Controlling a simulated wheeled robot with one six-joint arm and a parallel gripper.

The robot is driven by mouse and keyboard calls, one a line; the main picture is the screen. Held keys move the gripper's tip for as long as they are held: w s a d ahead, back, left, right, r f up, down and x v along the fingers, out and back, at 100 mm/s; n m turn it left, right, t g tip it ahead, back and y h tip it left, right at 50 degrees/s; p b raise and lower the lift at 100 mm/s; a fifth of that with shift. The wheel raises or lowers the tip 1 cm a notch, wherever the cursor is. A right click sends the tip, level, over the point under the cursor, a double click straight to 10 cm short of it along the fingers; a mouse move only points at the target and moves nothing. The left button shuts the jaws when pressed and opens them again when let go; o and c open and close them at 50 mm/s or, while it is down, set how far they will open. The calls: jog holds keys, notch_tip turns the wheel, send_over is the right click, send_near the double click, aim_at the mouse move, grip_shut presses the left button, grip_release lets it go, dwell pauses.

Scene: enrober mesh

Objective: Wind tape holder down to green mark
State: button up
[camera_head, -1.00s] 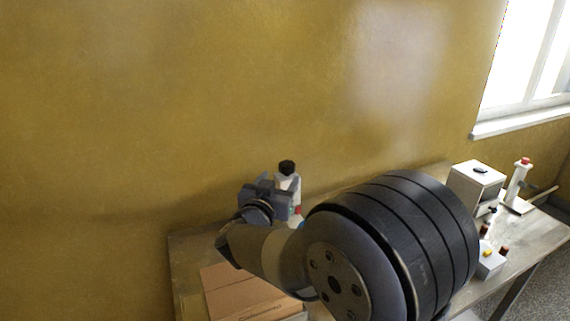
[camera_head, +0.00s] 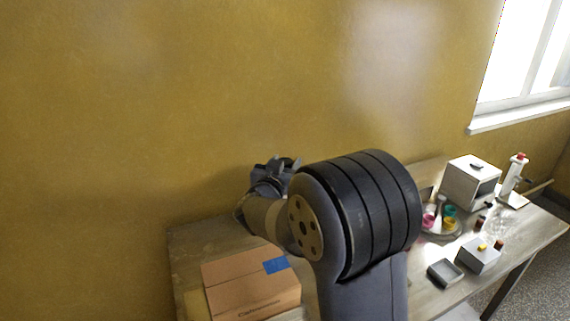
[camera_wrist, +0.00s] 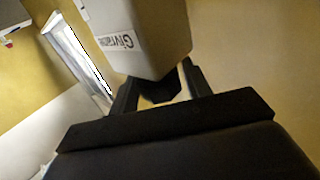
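In the wrist view a white body (camera_wrist: 150,30) with dark lettering fills the top centre. A dark, knob-like part (camera_wrist: 160,90) sits at its near end. My gripper's two fingers (camera_wrist: 162,84) stand apart on either side of this dark part; I cannot tell whether they press on it. In the head view my gripper (camera_head: 284,163) is at the back of the table, against the yellow wall, partly hidden by my arm. I cannot identify the tape holder for certain, and no green mark is visible.
A cardboard box (camera_head: 250,287) with blue tape lies on the table's left. To the right are a tray (camera_head: 440,233) of coloured cups, a white cabinet (camera_head: 469,182), a red-topped white stand (camera_head: 514,175), a grey box (camera_head: 479,257) and a shallow grey dish (camera_head: 445,272).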

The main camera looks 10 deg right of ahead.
jog(key=c, duration=0.6)
jog(key=shift+d+f+n+t+y+b, duration=0.15)
jog(key=shift+n+t+y+b, duration=0.25)
jog(key=shift+n+y+b, duration=0.55)
jog(key=shift+n+t+y+b, duration=0.35)
jog(key=shift+t+y+b, duration=0.05)
jog(key=shift+y+b, duration=0.6)
jog(key=shift+r, duration=0.2)
jog(key=o, duration=1)
jog(key=shift+c, duration=0.2)
jog(key=b+v, duration=0.1)
jog(key=v, duration=1)
jog(key=shift+w, duration=0.1)
